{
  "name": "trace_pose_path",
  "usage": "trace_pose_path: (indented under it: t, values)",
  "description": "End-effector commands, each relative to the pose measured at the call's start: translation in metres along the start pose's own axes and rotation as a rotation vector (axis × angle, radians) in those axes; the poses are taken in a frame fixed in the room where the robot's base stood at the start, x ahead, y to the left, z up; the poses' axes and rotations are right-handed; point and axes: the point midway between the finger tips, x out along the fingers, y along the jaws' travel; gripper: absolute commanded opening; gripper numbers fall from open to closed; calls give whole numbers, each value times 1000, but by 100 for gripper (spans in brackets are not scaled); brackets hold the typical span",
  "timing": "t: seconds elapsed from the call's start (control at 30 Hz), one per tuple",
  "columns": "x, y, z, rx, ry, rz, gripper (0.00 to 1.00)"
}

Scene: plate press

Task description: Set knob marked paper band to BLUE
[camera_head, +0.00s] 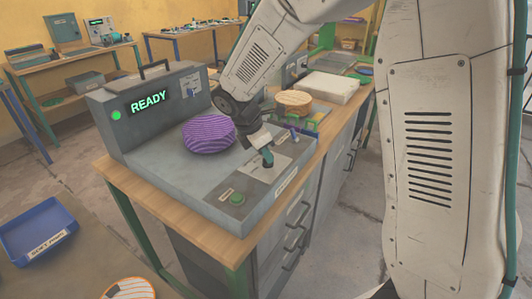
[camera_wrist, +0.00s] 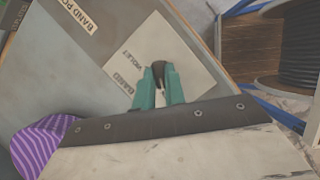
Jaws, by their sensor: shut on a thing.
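A grey press (camera_head: 145,160) with a screen reading "READY" stands on a wooden-topped bench. A pale knob panel (camera_wrist: 185,45) on its deck carries the words "BAND" and "VIOLET" in the wrist view; I cannot read "BLUE" or "paper band". My gripper (camera_head: 267,159) is over this panel, with its teal fingertips, also in the wrist view (camera_wrist: 158,82), shut on a dark knob (camera_wrist: 158,68). The fingers hide much of the knob, so I cannot tell its setting. A purple striped round thing (camera_head: 208,134) lies on the deck; it also shows in the wrist view (camera_wrist: 45,145).
A green button (camera_head: 237,198) sits at the deck's front corner. A blue-topped control (camera_head: 294,133) stands right of my gripper. A plain round piece (camera_head: 294,100) and a white slab (camera_head: 328,87) lie behind. A blue tray (camera_head: 38,232) is at lower left.

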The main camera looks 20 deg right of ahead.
Motion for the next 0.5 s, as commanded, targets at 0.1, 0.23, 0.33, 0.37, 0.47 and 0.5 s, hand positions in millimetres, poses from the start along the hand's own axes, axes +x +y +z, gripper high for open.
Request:
trace_pose_path:
  t: [0.1,0.23,0.33,0.37,0.47,0.5]
  values:
    - [0,1,0,21,1,-6,0]
    - [0,2,0,68,0,-26,0]
    - [0,3,0,124,1,-48,0]
    - [0,3,0,145,1,-57,0]
    - [-1,4,0,220,0,-88,0]
    - [0,4,0,254,1,-102,0]
